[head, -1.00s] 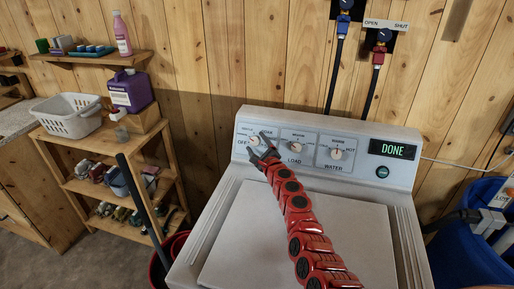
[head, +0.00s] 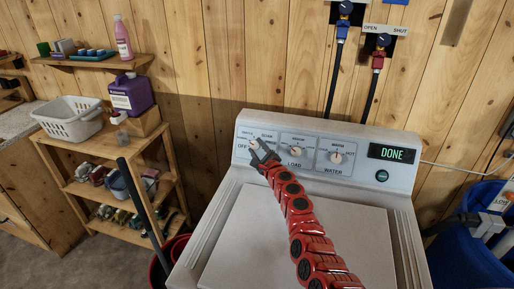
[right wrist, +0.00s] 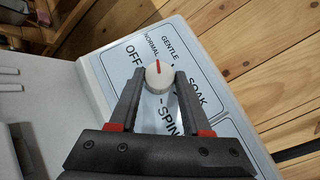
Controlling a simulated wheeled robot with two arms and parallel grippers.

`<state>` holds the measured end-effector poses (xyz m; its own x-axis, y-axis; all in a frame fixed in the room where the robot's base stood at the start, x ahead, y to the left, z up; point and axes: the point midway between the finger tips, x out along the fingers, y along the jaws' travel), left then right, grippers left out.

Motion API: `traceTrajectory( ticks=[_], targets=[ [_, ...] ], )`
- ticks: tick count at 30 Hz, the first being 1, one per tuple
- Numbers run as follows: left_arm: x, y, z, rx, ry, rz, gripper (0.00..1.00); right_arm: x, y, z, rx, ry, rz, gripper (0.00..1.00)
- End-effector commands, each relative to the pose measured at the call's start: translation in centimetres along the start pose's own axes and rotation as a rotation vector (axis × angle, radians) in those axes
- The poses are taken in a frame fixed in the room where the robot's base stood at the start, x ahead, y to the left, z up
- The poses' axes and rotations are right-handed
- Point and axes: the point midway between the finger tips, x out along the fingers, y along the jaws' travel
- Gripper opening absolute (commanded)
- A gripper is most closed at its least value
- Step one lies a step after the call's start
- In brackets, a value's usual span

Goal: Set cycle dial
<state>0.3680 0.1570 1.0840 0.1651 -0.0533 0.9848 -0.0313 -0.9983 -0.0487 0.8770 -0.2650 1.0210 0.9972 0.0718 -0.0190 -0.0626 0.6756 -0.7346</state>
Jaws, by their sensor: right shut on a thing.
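The cycle dial (right wrist: 158,78) is a white round knob with a red mark, on the washer's panel. In the right wrist view the mark points up, toward the space between NORMAL and GENTLE. OFF lies to the left, SOAK to the right and SPIN below, between the fingers. My right gripper (head: 255,148) is shut on the dial, one fingertip on each side of it. In the head view the gripper partly hides the dial and its lettering. My left gripper is not in view.
The panel (head: 267,136) also has a LOAD dial (head: 297,153), a WATER dial (head: 336,157), a display (head: 391,153) reading DONE and a green button (head: 381,176). Shelves with a basket (head: 70,121) and a purple jug (head: 131,95) stand left. A blue bin (head: 465,254) stands right.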

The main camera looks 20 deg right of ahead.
Motion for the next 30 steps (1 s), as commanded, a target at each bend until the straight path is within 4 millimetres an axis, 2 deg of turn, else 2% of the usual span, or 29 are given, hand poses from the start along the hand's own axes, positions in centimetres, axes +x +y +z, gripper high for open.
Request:
traceTrajectory(
  ticks=[9, 15, 21, 30],
  targets=[
    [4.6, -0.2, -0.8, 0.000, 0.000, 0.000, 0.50, 0.0, -1.0, 0.6, -0.141, 0.011, 0.140, 0.00],
    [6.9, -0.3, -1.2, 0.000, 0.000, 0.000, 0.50, 0.1, -1.1, 0.6, -0.264, 0.020, 0.263, 0.00],
    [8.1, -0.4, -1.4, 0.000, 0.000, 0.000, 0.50, 0.2, -1.0, 0.5, -0.377, 0.026, 0.378, 0.00],
    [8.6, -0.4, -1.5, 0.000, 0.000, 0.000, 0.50, 0.3, -1.0, 0.3, -0.495, 0.037, 0.493, 0.00]
  ],
)
